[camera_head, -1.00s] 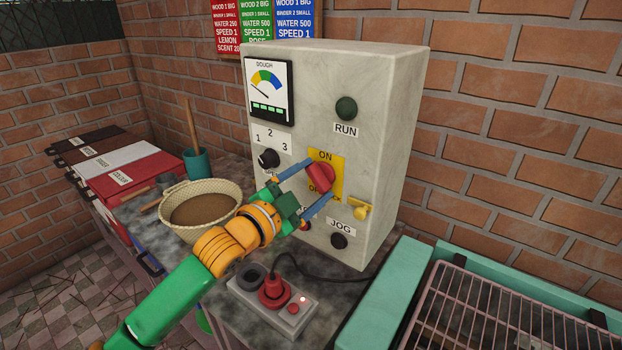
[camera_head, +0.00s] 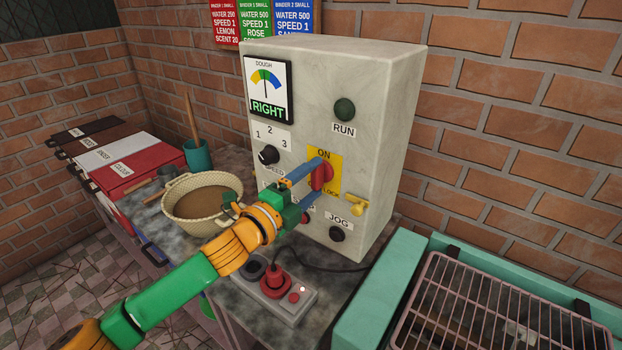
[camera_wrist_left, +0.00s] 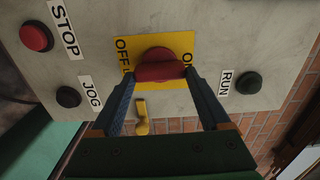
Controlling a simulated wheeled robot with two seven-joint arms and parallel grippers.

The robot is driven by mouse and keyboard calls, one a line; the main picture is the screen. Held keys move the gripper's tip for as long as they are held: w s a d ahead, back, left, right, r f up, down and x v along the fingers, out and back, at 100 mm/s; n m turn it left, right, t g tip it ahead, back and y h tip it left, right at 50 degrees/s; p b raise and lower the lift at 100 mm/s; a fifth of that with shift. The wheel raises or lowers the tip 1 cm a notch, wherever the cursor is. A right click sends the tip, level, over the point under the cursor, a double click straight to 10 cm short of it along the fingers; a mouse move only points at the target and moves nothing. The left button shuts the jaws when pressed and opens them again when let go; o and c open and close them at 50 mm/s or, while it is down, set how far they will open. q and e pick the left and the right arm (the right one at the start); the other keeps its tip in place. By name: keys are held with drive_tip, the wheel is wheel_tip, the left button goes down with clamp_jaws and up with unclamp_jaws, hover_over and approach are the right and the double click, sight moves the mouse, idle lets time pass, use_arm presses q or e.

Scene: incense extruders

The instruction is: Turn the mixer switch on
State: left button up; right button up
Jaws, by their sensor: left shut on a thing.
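The mixer switch is a red knob (camera_head: 323,178) on a yellow plate (camera_head: 333,160) marked ON at the top, on the front of the pale grey control box (camera_head: 375,110). My left gripper (camera_head: 318,178) has its two blue fingers on either side of the knob's bar and is shut on it. The left wrist view also shows the red knob (camera_wrist_left: 158,68) between the fingertips, with its bar lying along the OFF-to-ON line. The knob's bar looks upright in the head view. The fingers hide part of the plate's lower lettering.
A gauge (camera_head: 267,88) reads RIGHT. A green RUN button (camera_head: 345,109), a speed dial (camera_head: 269,154), a black JOG button (camera_head: 337,234) and a yellow lever (camera_head: 355,206) are close by. A basket (camera_head: 177,205) stands left; a wire rack (camera_head: 490,300) is at right.

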idle(0.6)
use_arm(q)
drive_tip(key=o, duration=1.2)
